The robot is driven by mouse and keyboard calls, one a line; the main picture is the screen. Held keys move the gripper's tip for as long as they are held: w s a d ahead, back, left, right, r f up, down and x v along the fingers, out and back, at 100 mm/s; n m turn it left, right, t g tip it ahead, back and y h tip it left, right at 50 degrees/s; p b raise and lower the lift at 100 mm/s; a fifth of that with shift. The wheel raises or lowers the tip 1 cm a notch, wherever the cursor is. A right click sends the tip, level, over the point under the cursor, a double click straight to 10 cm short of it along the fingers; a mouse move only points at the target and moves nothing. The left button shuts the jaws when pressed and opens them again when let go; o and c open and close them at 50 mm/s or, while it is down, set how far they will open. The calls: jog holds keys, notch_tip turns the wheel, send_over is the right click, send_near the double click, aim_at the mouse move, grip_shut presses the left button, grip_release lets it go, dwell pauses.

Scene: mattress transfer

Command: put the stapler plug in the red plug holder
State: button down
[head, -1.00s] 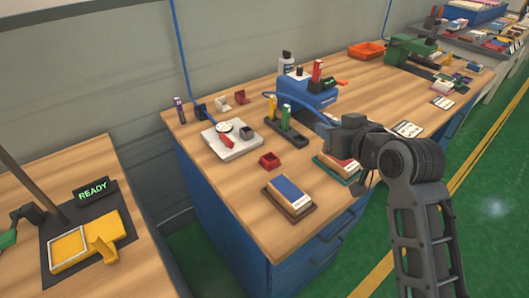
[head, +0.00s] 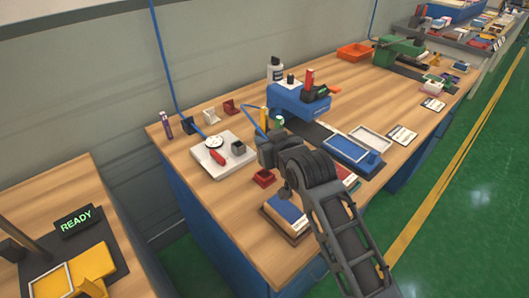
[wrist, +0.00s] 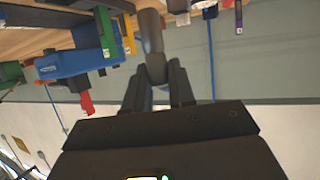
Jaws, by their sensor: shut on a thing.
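My gripper (head: 262,150) is above the bench, near the white socket board (head: 205,165), with its fingertips partly hidden in the head view. In the wrist view my gripper (wrist: 158,82) is shut on a dark grey rounded piece, apparently the stapler plug (wrist: 151,45). A blue cord (head: 246,112) loops near the gripper in the head view. The blue stapler (head: 300,98) stands behind and to the right; it also shows in the wrist view (wrist: 65,62). The red plug holder (head: 230,107) stands at the back by the wall, beside a white one (head: 210,116) and a dark one (head: 188,124).
A small red open box (head: 264,178) and a blue-topped stack (head: 286,210) lie at the bench front. Yellow and green upright pieces (head: 278,122) stand close behind the gripper. A purple-labelled stick (head: 162,125) is at the back left.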

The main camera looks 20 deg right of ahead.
jog(key=shift+w+a+f, duration=0.2)
jog(key=shift+a+f, duration=0.05)
jog(key=shift+f, duration=0.2)
notch_tip(320, 180, down, 4)
jog(key=shift+r+p, duration=0.25)
jog(key=shift+p, duration=0.05)
jog(key=shift+f+b, duration=0.3)
jog(key=shift+f, duration=0.1)
jog(key=shift+s+f, duration=0.1)
jog(key=shift+f, duration=0.1)
